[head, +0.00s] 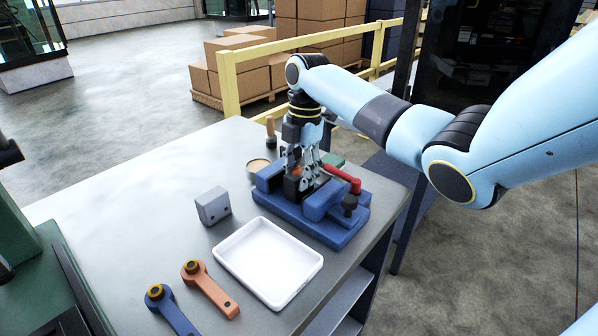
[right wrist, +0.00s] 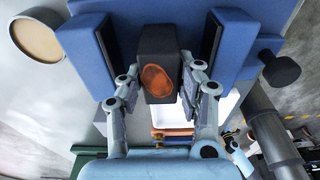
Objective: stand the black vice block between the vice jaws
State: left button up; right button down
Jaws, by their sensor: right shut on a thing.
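The blue vice (head: 345,228) stands at the right of the table, with dark-faced jaws; its left jaw (right wrist: 82,58) and right jaw (right wrist: 222,45) show in the right wrist view. My right gripper (head: 299,181) points down into the vice and is shut on the black vice block (right wrist: 157,48), which has an orange-brown oval on its face. The block is between the two jaws, with a gap visible on each side. My left gripper is not in view.
A white tray (head: 233,254) lies in front of the vice. A grey block (head: 212,206) stands left of it, and orange (head: 213,288) and blue (head: 172,308) handled tools lie near the front. A red handle (head: 341,178) crosses beside the gripper. The table's left middle is clear.

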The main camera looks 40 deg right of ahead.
dwell(0.3)
jog(key=c, duration=0.8)
grip_release()
notch_tip(320, 180, up, 12)
jog(key=d, duration=0.1)
jog(key=shift+d, duration=0.25)
